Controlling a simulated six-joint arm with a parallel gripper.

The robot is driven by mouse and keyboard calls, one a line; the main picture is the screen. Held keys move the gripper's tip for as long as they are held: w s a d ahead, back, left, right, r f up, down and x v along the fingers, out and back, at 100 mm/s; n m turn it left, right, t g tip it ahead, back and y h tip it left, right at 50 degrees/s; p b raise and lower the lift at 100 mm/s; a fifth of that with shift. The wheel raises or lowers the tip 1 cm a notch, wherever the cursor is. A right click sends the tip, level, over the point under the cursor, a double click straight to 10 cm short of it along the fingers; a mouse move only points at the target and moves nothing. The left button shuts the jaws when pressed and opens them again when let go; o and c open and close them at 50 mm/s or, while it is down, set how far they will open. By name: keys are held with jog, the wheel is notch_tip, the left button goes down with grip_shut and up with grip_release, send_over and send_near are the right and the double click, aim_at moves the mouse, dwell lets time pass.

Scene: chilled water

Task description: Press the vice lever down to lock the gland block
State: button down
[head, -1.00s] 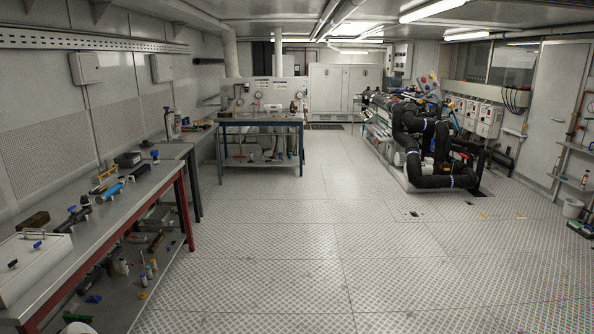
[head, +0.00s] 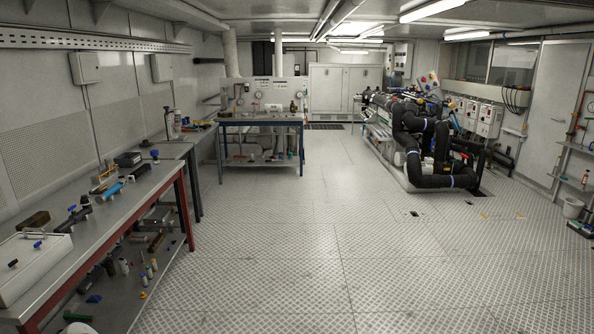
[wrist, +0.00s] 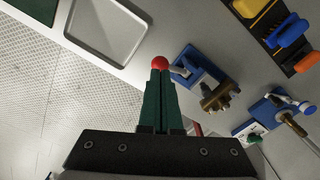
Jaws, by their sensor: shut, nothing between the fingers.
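In the wrist view my gripper (wrist: 160,74) points at the bench, its two dark green fingers shut together with nothing between them. The red ball knob (wrist: 160,62) of the vice lever shows right at the fingertips; I cannot tell whether they touch it. A short grey lever (wrist: 179,70) runs from the knob to the blue vice (wrist: 196,66) on the right. The brass-coloured gland block (wrist: 216,97) sits at the vice's lower right side. How far the lever is tilted is hard to tell from above. My gripper is not in the head view.
In the wrist view, a blue fixture (wrist: 262,108) with a rod stands right of the vice. A dark rack (wrist: 276,42) of coloured-handled tools lies upper right. An empty grey tray (wrist: 84,42) and a green mat (wrist: 36,10) lie upper left. The floor (wrist: 60,85) shows past the bench edge.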

jog(key=shift+f, duration=0.75)
